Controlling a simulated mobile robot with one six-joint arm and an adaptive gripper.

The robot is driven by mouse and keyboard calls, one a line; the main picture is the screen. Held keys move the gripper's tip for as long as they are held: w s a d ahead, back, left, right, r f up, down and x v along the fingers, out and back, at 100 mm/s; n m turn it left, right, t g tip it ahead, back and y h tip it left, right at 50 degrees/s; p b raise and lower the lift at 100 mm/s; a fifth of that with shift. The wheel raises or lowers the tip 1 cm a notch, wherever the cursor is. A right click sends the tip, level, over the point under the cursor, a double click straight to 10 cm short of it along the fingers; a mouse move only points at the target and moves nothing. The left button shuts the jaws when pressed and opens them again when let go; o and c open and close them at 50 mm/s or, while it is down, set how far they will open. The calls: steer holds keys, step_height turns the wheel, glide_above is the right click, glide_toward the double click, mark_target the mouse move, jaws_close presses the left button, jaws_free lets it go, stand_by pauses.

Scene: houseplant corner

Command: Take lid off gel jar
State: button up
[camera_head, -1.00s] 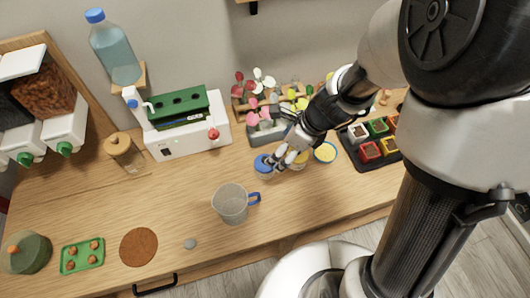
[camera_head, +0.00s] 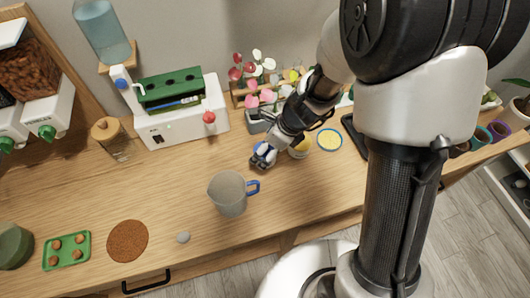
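A small jar with a blue lid (camera_head: 257,161) stands on the wooden counter, left of a jar with yellow contents (camera_head: 300,149). I take the blue-lidded one for the gel jar, but its contents do not show. My gripper (camera_head: 263,157) reaches down from the upper right and its fingers are over and around the blue lid, covering most of it. The fingers are too small and overlapped to tell whether they are shut on the lid or only close around it.
A measuring jug (camera_head: 229,195) with a blue handle stands just in front of the gripper. A yellow dish (camera_head: 329,140) lies to the right. Potted flowers (camera_head: 262,100) and a white device with a green rack (camera_head: 180,110) stand behind. The counter's left front holds a brown mat (camera_head: 127,241) and green tray (camera_head: 67,250).

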steer(key=shift+r, duration=0.1)
steer(key=shift+c, duration=0.2)
steer(key=c, duration=0.9)
steer(key=shift+r, duration=0.1)
